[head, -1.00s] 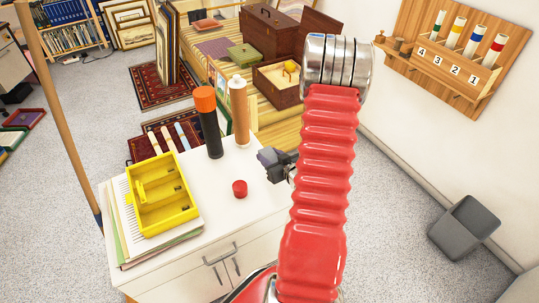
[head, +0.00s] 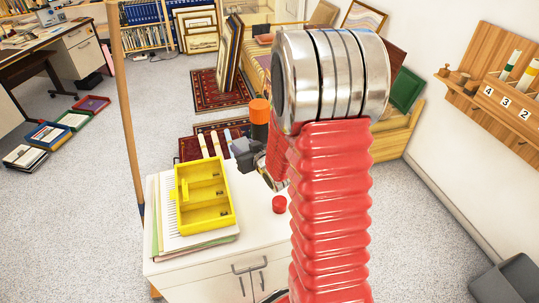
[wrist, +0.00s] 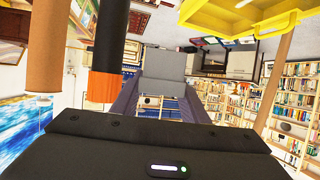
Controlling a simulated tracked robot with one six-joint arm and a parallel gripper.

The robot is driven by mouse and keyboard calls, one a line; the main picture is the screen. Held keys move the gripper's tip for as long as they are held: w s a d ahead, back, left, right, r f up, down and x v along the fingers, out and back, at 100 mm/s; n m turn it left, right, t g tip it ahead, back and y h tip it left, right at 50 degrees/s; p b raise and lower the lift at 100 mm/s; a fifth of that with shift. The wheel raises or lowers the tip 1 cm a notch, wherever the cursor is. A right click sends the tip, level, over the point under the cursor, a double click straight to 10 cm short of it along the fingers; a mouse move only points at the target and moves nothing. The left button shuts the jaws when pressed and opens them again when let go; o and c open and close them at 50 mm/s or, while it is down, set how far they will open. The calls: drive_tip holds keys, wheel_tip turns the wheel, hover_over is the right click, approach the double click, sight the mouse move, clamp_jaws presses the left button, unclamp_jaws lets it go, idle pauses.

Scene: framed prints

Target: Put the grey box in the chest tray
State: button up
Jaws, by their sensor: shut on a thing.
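My gripper (head: 246,158) is shut on a small grey box and is held in the air above the white cabinet, beside the dark tube with the orange cap. The grey box (wrist: 164,62) shows between the two fingers in the wrist view; in the head view it is a small grey shape (head: 240,146) at the gripper's tip. The wooden chest and the open brown box in front of it, seen earlier, are now hidden behind my red arm, so I cannot see the chest tray.
A yellow compartment tray (head: 205,218) lies on papers on the white cabinet (head: 215,272). A red cap (head: 279,204) is on the cabinet top. The orange-capped tube (head: 259,112) stands close to my gripper; a tan tube (wrist: 45,70) shows in the wrist view.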

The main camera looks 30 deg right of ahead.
drive_tip(key=w+a+r, duration=0.1)
drive_tip(key=a+r, duration=0.1)
drive_tip(key=a, duration=0.3)
drive_tip(key=w+a+r+n+y, duration=0.1)
drive_tip(key=a+r, duration=0.2)
drive_tip(key=a, duration=0.3)
drive_tip(key=shift+w+r, duration=0.2)
drive_tip(key=shift+w, duration=0.05)
drive_tip(key=shift+s+a, duration=0.1)
